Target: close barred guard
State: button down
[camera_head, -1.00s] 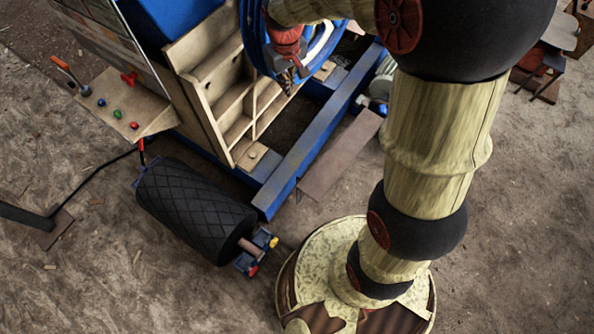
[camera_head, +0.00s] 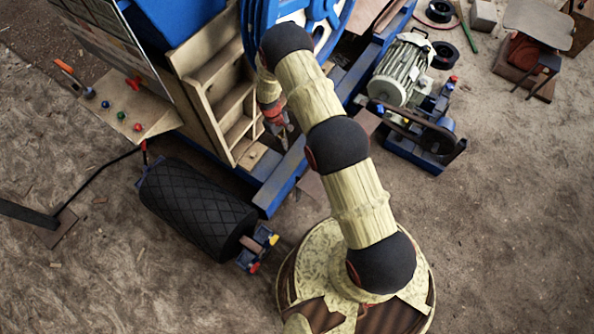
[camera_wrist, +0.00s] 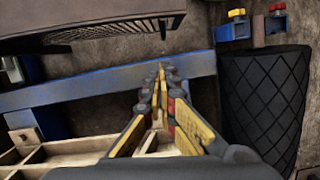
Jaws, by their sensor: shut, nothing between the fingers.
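A brown panel with a row of narrow bars or slots (camera_wrist: 115,22) spans the upper left of the wrist view; it looks like the barred guard. In the head view, a flat brown plate beside the blue beam (camera_head: 312,187) may be the same part, mostly hidden by my arm. My gripper (camera_wrist: 161,68) is shut and empty, its fingers pointing over the blue beam and apart from the barred panel in the picture. In the head view, my gripper (camera_head: 284,130) is small, beside the wooden compartments.
The blue frame beam (camera_wrist: 85,88) crosses below my fingertips. A black ribbed roller (camera_head: 198,210) lies at lower left. Wooden compartments (camera_head: 235,105), a blue wheel (camera_head: 325,25) and a motor (camera_head: 400,70) stand around my arm. Bare ground is free at right.

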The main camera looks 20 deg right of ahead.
jog(key=shift+n, duration=0.3)
jog(key=shift+s+d+f+b, duration=0.5)
jog(key=shift+s+f, duration=0.75)
jog(key=shift+f, duration=1.35)
jog(key=shift+s+d+f+b, duration=0.25)
jog(key=shift+s+d+f, duration=0.3)
jog(key=shift+s+f, duration=1.4)
jog(key=shift+s+d+f+b, duration=0.4)
jog(key=shift+s+d+f, duration=0.15)
jog(key=shift+f, duration=2.7)
jog(key=shift+s, duration=0.1)
